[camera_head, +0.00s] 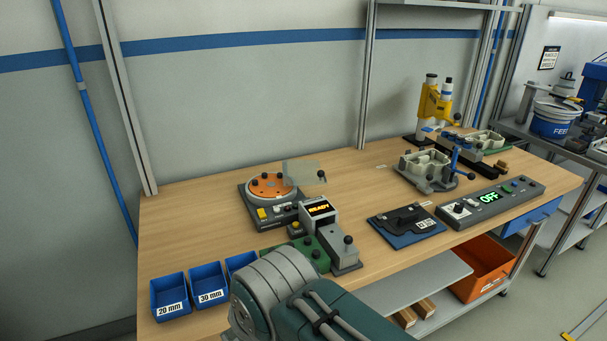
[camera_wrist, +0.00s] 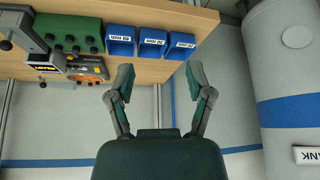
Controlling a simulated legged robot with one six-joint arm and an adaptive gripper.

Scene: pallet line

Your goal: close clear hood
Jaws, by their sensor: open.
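The clear hood (camera_head: 304,172) is a see-through panel with a dark knob. It stands raised at the right back of a dark station with an orange round plate (camera_head: 268,185), leaving the plate uncovered. In the head view my arm comes in at the bottom, and the fingers cannot be seen.
A READY display (camera_head: 320,208) and a green box with black knobs (camera_head: 290,250) stand in front of the station. Blue bins (camera_head: 208,285) line the bench's front left. A control box showing OFF (camera_head: 490,200) is at right. Bare bench top lies left of the station.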

